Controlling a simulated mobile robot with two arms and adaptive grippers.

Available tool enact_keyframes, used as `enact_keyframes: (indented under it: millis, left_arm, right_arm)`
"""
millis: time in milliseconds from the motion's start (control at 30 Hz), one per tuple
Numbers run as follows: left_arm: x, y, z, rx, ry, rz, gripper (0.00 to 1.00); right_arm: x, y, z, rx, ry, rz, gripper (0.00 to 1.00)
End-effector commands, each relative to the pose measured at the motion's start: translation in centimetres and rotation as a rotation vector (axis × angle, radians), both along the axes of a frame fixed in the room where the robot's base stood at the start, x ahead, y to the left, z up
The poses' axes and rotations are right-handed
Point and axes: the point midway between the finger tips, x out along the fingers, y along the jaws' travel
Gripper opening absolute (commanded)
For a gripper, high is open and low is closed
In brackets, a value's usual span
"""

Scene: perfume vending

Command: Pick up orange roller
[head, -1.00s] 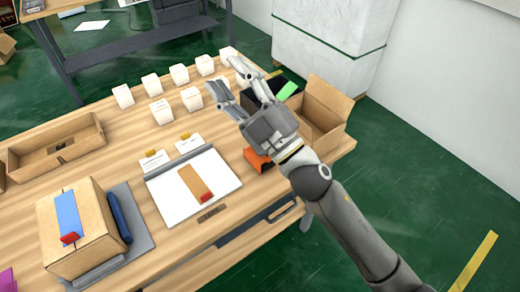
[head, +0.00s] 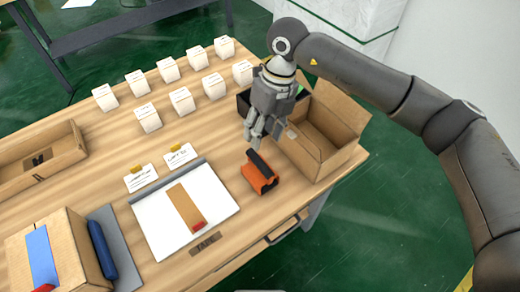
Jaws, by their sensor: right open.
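The orange roller (head: 259,176), with a dark top part, lies on the wooden table near its front right edge, just right of the white board. My right gripper (head: 257,142) points down just above and behind the roller, its fingers apart and nothing seen between them. I cannot tell whether a fingertip touches the roller. My left gripper is out of view.
An open cardboard box (head: 325,135) stands close right of my right gripper. A white board (head: 160,213) with a tan strip lies left of the roller. Several white small boxes (head: 181,101) stand in rows behind. A closed carton (head: 65,250) is at front left.

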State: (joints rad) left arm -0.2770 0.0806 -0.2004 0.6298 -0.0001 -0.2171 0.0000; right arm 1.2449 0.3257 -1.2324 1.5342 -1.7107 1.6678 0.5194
Motion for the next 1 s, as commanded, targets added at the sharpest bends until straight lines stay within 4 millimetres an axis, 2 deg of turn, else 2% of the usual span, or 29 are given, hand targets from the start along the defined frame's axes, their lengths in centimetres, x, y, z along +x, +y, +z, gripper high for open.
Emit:
enact_keyframes:
  millis: [67, 133, 333, 467, 567, 700, 800, 1000]
  left_arm:
    - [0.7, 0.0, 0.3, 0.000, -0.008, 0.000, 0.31]
    - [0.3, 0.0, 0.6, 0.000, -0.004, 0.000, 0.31]
    - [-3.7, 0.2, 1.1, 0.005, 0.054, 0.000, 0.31]
    - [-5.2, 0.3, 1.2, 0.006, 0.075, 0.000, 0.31]
    - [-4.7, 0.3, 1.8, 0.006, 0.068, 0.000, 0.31]
    - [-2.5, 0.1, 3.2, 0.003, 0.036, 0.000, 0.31]
    - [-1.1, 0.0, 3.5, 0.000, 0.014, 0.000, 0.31]
    - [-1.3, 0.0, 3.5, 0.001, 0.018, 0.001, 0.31]
  right_arm:
    - [0.0, -0.4, -0.6, -0.024, -0.001, -0.002, 0.46]
    - [-0.1, -0.2, -1.5, -0.025, 0.000, -0.003, 0.46]
    - [-0.4, 0.3, -4.5, -0.022, 0.000, -0.002, 0.46]
    - [-0.5, 0.5, -5.4, -0.020, -0.001, -0.001, 0.46]
    - [-0.5, 0.8, -6.1, -0.020, 0.000, -0.002, 0.46]
    - [-0.4, 1.4, -8.2, -0.021, 0.003, -0.002, 0.46]
    - [-0.5, 1.5, -9.6, -0.020, 0.001, -0.001, 0.46]
    - [-0.5, 1.6, -10.6, -0.019, -0.003, -0.001, 0.46]
